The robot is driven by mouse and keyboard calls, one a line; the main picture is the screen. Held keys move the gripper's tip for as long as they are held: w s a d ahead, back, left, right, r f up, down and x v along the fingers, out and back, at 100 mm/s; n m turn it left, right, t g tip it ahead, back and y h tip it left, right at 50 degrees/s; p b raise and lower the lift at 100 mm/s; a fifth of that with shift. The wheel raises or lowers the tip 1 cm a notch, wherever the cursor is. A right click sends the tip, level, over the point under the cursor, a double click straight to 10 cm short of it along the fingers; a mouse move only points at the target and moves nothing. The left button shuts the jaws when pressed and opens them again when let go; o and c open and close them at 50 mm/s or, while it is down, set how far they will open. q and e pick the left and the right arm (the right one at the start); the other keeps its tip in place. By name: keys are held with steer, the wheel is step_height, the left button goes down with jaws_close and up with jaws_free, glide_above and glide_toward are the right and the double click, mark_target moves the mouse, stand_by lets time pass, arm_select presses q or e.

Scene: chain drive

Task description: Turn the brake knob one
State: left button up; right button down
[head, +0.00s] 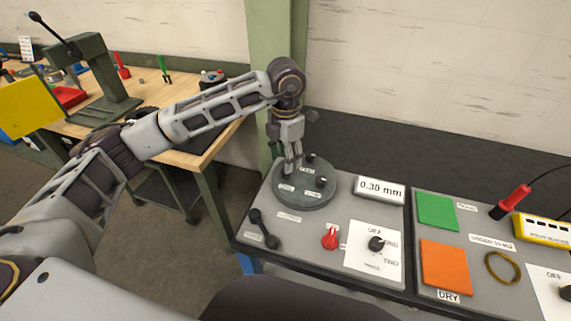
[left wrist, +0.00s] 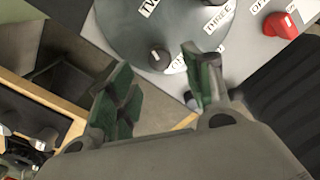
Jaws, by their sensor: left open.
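A black knob (head: 376,243) stands on a white plate with labels that look like OFF, ONE and TWO. It fits the brake knob, but the small print is too blurred to confirm, and I cannot tell where it points. My left gripper (head: 292,165) hangs fingers down over the left side of a round grey-green disc (head: 305,198), well left of and behind that knob. In the left wrist view the gripper (left wrist: 160,72) is open and empty, with a dark peg on the disc (left wrist: 125,25) just beyond its fingers. My right gripper is not in view.
A red knob (head: 330,238) lies between the disc and the white plate. A black crank handle (head: 263,230) is at the panel's left front. A 0.30 mm display (head: 380,190) stands behind. Green (head: 437,211) and orange (head: 446,266) pads lie to the right.

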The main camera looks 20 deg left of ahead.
arm_select(q)
step_height(320, 180, up, 7)
steer(key=shift+r, duration=0.15)
stand_by(0.8)
